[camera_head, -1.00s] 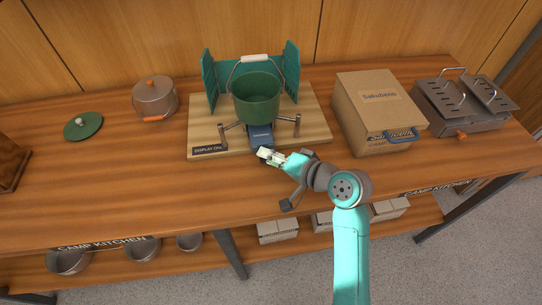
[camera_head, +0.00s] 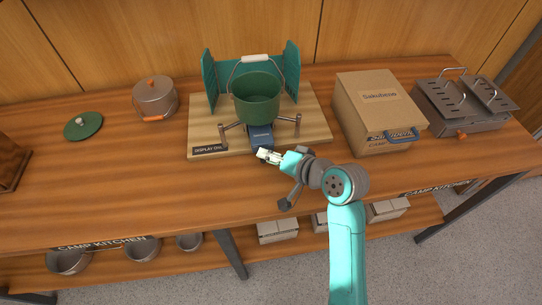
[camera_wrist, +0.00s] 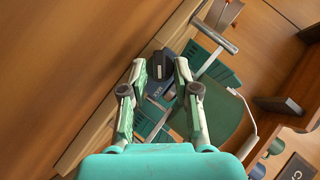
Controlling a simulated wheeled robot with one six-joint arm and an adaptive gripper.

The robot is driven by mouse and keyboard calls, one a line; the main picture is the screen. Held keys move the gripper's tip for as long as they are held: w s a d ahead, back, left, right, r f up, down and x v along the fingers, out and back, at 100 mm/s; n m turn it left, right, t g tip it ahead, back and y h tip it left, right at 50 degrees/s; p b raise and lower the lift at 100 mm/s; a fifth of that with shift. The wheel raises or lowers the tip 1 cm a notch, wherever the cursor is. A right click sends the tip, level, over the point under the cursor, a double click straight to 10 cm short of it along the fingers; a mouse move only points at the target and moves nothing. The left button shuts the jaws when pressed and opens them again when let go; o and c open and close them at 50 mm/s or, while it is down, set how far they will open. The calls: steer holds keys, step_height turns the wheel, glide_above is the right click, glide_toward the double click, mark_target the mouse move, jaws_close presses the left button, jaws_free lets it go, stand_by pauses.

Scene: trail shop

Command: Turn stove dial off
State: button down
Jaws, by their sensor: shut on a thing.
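The camp stove (camera_head: 260,137) has a blue body and metal legs, and stands on a wooden display board (camera_head: 312,128). A green pot (camera_head: 257,103) with a raised handle sits on it. My gripper (camera_head: 262,153) is at the front of the blue body, tilted in the head view. In the wrist view, a black dial (camera_wrist: 162,64) sits between the fingertips of my gripper (camera_wrist: 162,70), which is shut on it. The dial's markings are too small to read. My gripper hides the dial in the head view.
A green windscreen (camera_head: 209,80) stands behind the pot. A cardboard box (camera_head: 375,100) and a metal grill stove (camera_head: 470,118) stand to the right. A lidded pot (camera_head: 155,98) and green lid (camera_head: 83,125) are at the left. The front tabletop is mostly clear.

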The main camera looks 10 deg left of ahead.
steer(key=h, duration=0.1)
steer(key=n+h, duration=0.2)
steer(key=shift+s+a+r+h, duration=0.1)
steer(key=shift+a+r+h, duration=0.2)
steer(key=shift+a+r, duration=0.05)
steer(key=n+h, duration=0.1)
steer(key=h, duration=0.1)
steer(key=a+n+t+h, duration=0.1)
steer(key=h, duration=0.1)
steer(key=shift+s+n+h, duration=0.15)
steer(key=shift+n+h, duration=0.25)
steer(key=n+t+h, duration=0.1)
steer(key=h, duration=0.1)
steer(key=n+t+h, duration=0.1)
steer(key=h, duration=0.1)
steer(key=shift+s+a+f+n, duration=0.1)
steer(key=shift+a+f+n, duration=0.05)
steer(key=shift+a+n, duration=0.25)
steer(key=h, duration=0.1)
steer(key=n+t+h, duration=0.2)
steer(key=shift+a+f+h, duration=0.15)
steer(key=shift+f+h, duration=0.1)
steer(key=shift+h, duration=0.05)
steer(key=c, duration=1.2)
jaws_free()
